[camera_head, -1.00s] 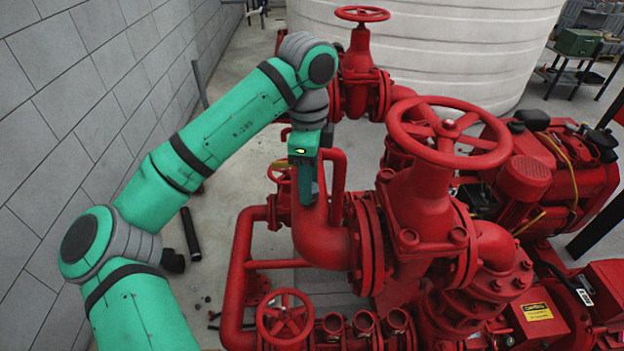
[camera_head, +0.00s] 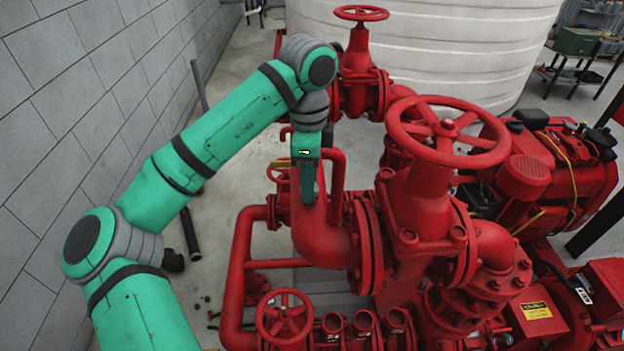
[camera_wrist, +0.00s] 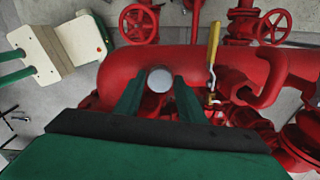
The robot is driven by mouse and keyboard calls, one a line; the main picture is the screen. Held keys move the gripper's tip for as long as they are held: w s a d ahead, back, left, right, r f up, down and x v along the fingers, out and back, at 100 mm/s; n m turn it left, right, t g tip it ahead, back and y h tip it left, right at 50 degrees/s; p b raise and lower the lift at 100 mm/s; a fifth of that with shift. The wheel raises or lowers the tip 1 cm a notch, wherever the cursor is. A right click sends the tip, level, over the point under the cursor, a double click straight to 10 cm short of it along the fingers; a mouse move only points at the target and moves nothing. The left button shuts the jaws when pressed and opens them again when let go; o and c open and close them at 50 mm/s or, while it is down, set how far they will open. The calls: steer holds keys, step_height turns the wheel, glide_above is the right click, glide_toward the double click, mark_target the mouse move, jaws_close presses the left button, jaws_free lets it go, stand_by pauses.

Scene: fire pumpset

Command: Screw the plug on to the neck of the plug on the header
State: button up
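The header is the thick red pipe (camera_wrist: 75,82) that runs across the wrist view; its bend (camera_head: 322,240) shows in the head view. My gripper (camera_wrist: 160,82) points down at it, with its two green fingers apart. A pale grey round disc, seemingly the plug (camera_wrist: 160,80), fills the gap between the fingertips and lies against the header in the picture. I cannot tell whether the fingers touch it or whether it is seated. The neck is not visible as a separate part. In the head view my gripper (camera_head: 308,185) is over the header and hides the plug.
A yellow-handled valve lever (camera_wrist: 214,45) stands close right of my fingers. A curved red pipe (camera_head: 338,178) rises beside my gripper. A large red handwheel (camera_head: 447,132) is to the right. A grey block wall (camera_head: 85,90) is at left.

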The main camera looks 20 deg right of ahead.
jaws_close()
steer(key=m, duration=0.4)
steer(key=shift+m, duration=0.3)
steer(key=shift+m, duration=2.3)
steer(key=m, duration=0.3)
steer(key=shift+m, duration=0.8)
